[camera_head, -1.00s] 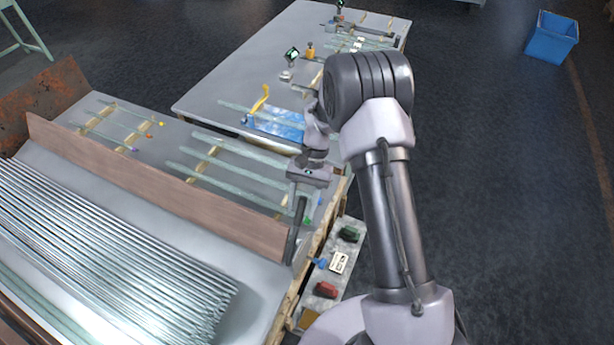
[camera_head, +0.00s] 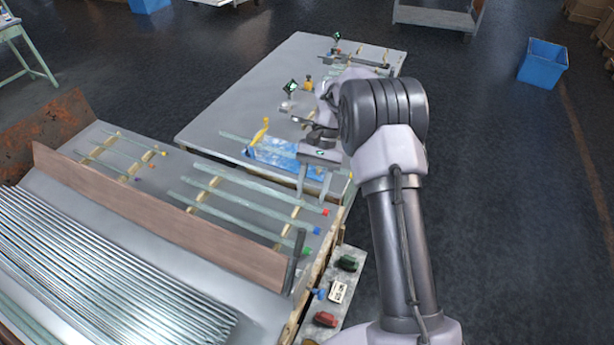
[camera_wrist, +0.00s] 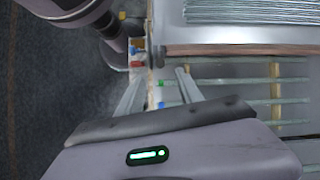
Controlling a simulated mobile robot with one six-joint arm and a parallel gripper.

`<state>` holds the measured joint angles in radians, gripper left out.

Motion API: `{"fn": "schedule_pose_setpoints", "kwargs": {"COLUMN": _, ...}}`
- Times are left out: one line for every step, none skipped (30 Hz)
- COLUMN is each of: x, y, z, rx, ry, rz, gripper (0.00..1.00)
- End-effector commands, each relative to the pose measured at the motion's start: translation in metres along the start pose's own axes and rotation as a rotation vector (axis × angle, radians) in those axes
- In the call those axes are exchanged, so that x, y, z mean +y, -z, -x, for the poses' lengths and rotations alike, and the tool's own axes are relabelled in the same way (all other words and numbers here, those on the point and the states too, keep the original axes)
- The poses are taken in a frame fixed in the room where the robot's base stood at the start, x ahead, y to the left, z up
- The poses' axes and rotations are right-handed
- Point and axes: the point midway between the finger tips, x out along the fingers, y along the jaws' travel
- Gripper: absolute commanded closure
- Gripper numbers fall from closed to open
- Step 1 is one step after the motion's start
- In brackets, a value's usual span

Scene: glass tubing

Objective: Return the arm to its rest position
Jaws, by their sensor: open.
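My gripper (camera_head: 312,196) is open and empty, fingers pointing down, above the right end of the near bench in the head view. My arm reaches up from the bottom right and bends over at the top toward the benches. In the wrist view the two fingers of my gripper (camera_wrist: 158,82) are spread, with the bench edge and coloured tube ends showing between and beside them. Glass tubes (camera_head: 245,204) with red, blue and green ends lie on wooden strips below and left of the gripper.
A brown board (camera_head: 150,213) stands between these tubes and a stack of many tubes (camera_head: 100,275). A dark upright post (camera_head: 294,262) stands at the bench's right end. A narrow shelf (camera_head: 337,292) holds small items. The far bench (camera_head: 225,105) carries several fixtures. Open floor lies right.

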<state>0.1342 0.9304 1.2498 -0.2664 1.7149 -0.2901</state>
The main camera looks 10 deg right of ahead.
Motion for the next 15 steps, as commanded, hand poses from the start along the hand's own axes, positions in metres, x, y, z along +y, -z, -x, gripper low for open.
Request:
{"fn": "schedule_pose_setpoints", "kwargs": {"x": 0.0, "y": 0.0, "z": 0.0, "rx": 0.0, "ry": 0.0, "rz": 0.0, "gripper": 0.57}}
{"fn": "schedule_pose_setpoints", "kwargs": {"x": 0.0, "y": 0.0, "z": 0.0, "rx": 0.0, "ry": 0.0, "rz": 0.0, "gripper": 0.57}}
{"fn": "schedule_pose_setpoints", "kwargs": {"x": 0.0, "y": 0.0, "z": 0.0, "rx": 0.001, "ry": 0.0, "rz": 0.0, "gripper": 0.57}}
{"fn": "schedule_pose_setpoints", "kwargs": {"x": -0.001, "y": -0.001, "z": 0.002, "rx": 0.006, "ry": 0.001, "rz": 0.002, "gripper": 0.57}}
{"fn": "schedule_pose_setpoints", "kwargs": {"x": -0.001, "y": -0.004, "z": 0.004, "rx": 0.016, "ry": 0.002, "rz": 0.004, "gripper": 0.57}}
{"fn": "schedule_pose_setpoints", "kwargs": {"x": -0.002, "y": -0.009, "z": 0.011, "rx": 0.039, "ry": 0.004, "rz": 0.011, "gripper": 0.57}}
{"fn": "schedule_pose_setpoints", "kwargs": {"x": -0.003, "y": -0.016, "z": 0.017, "rx": 0.063, "ry": 0.007, "rz": 0.017, "gripper": 0.57}}
{"fn": "schedule_pose_setpoints", "kwargs": {"x": -0.004, "y": -0.025, "z": 0.025, "rx": 0.095, "ry": 0.01, "rz": 0.027, "gripper": 0.57}}
{"fn": "schedule_pose_setpoints", "kwargs": {"x": -0.005, "y": -0.04, "z": 0.036, "rx": 0.143, "ry": 0.018, "rz": 0.04, "gripper": 0.57}}
{"fn": "schedule_pose_setpoints", "kwargs": {"x": -0.004, "y": -0.053, "z": 0.043, "rx": 0.183, "ry": 0.023, "rz": 0.051, "gripper": 0.57}}
{"fn": "schedule_pose_setpoints", "kwargs": {"x": -0.003, "y": -0.067, "z": 0.049, "rx": 0.223, "ry": 0.029, "rz": 0.061, "gripper": 0.57}}
{"fn": "schedule_pose_setpoints", "kwargs": {"x": -0.002, "y": -0.086, "z": 0.055, "rx": 0.277, "ry": 0.04, "rz": 0.073, "gripper": 0.57}}
{"fn": "schedule_pose_setpoints", "kwargs": {"x": 0.001, "y": -0.101, "z": 0.058, "rx": 0.319, "ry": 0.048, "rz": 0.084, "gripper": 0.57}}
{"fn": "schedule_pose_setpoints", "kwargs": {"x": 0.003, "y": -0.115, "z": 0.06, "rx": 0.359, "ry": 0.057, "rz": 0.093, "gripper": 0.57}}
{"fn": "schedule_pose_setpoints", "kwargs": {"x": 0.007, "y": -0.134, "z": 0.06, "rx": 0.412, "ry": 0.069, "rz": 0.106, "gripper": 0.57}}
